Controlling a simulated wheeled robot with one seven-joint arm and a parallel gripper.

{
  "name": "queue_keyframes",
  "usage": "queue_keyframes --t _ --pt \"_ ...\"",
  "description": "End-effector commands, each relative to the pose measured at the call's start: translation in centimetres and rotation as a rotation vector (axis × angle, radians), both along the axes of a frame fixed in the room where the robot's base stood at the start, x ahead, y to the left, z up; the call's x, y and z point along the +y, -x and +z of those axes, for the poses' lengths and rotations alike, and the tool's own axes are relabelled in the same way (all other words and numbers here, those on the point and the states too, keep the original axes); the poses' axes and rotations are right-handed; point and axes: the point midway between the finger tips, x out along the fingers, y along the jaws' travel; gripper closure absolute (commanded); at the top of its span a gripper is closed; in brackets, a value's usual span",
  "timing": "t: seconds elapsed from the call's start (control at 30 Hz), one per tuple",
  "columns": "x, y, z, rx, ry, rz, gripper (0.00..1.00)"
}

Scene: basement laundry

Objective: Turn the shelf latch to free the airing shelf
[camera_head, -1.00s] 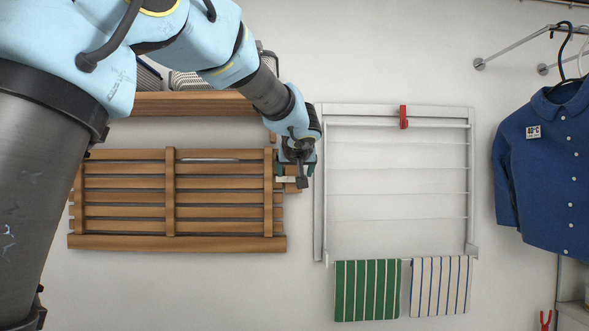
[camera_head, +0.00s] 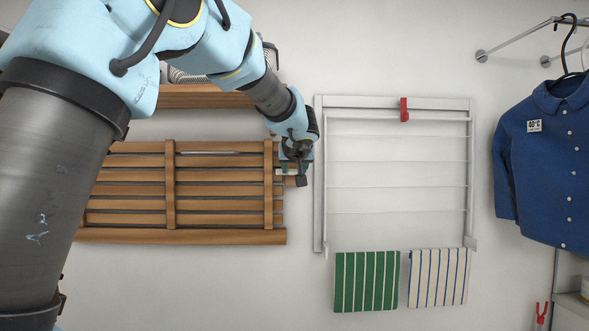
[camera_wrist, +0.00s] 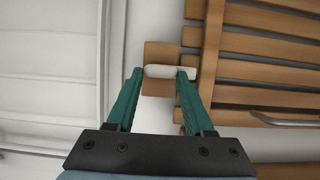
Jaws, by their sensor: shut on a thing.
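The airing shelf (camera_head: 222,238) is a brown slatted wooden frame, flat against the wall at left. It also shows at the right of the wrist view (camera_wrist: 255,45). The shelf latch (camera_wrist: 160,72) is a short cream bar in front of a wooden block (camera_wrist: 158,52) beside the shelf's edge. The bar lies level across the wrist view, and its right end overlaps the shelf's edge slat. My gripper (camera_wrist: 160,73) has its green fingers closed on the latch, one at each side. In the head view, my gripper (camera_head: 295,168) hides most of the latch.
A white wall drying rack (camera_head: 319,200) with a red clip (camera_head: 404,110) stands close to the right of my gripper. Green (camera_head: 366,282) and cream striped cloths (camera_head: 438,277) hang below it. A blue shirt (camera_head: 548,165) hangs at far right. A wooden ledge (camera_head: 190,97) is above the shelf.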

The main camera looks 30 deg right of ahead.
Motion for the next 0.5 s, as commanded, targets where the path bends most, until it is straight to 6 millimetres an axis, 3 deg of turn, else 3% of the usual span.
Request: queue_keyframes --t 0.03,0.3,0.5 --pt "0.0 0.01 0.0 0.0 0.0 0.0 0.72" --pt "0.01 0.0 0.0 0.0 0.0 0.0 1.0" --pt "-0.02 0.02 -0.08 -0.004 -0.009 0.0 1.0"
